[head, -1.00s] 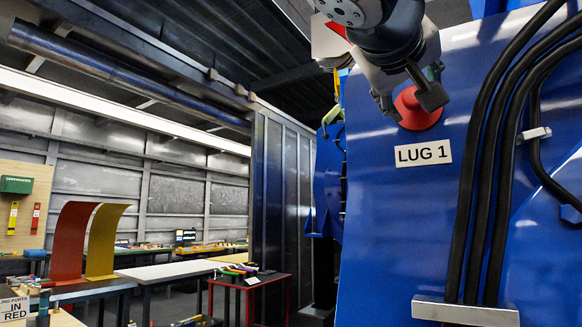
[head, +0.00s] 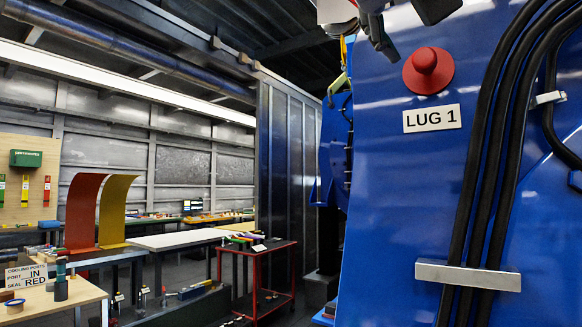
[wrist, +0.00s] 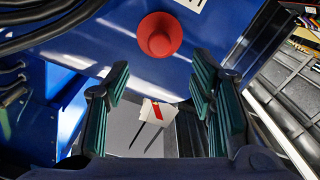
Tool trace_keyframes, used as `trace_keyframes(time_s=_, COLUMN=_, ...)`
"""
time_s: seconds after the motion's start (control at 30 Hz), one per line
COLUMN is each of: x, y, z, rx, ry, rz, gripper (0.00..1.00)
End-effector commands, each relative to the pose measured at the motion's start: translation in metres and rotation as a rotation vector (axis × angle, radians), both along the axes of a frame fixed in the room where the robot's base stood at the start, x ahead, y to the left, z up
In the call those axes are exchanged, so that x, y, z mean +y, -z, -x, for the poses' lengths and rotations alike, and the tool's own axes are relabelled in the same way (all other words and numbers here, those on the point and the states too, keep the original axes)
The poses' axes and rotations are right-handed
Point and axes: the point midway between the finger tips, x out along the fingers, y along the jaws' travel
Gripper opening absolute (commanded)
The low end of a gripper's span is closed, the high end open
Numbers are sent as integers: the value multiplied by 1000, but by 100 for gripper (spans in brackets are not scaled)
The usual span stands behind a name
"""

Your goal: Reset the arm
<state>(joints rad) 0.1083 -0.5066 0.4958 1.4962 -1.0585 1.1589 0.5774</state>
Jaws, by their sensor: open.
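My gripper (wrist: 160,112) is open and empty in the wrist view, with its green-padded fingers well apart. In the head view only parts of its dark fingers (head: 380,35) show at the top edge. A red round cap with a knob (head: 428,70) is on the blue panel (head: 390,200) above the "LUG 1" label (head: 432,118). The cap also shows in the wrist view (wrist: 160,35), beyond the fingers and apart from them.
Thick black cables (head: 495,150) run down the blue panel through a metal clamp (head: 468,275). At left are workbenches (head: 180,238), a red cart (head: 258,252), and curved red and yellow sheets (head: 82,210). Floor shows between the benches and the panel.

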Motion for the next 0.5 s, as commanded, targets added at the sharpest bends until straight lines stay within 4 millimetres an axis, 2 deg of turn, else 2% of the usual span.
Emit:
trace_keyframes(time_s=0.17, x=-1, y=1, z=-1, rx=5, ry=0, rz=-1, gripper=50)
trace_keyframes(time_s=0.27, x=-5, y=13, z=-3, rx=45, ry=0, rz=-6, gripper=50)
trace_keyframes(time_s=0.37, x=-15, y=43, z=-7, rx=139, ry=-6, rz=-23, gripper=50)
trace_keyframes(time_s=0.5, x=-34, y=107, z=-8, rx=322, ry=-27, rz=-79, gripper=50)
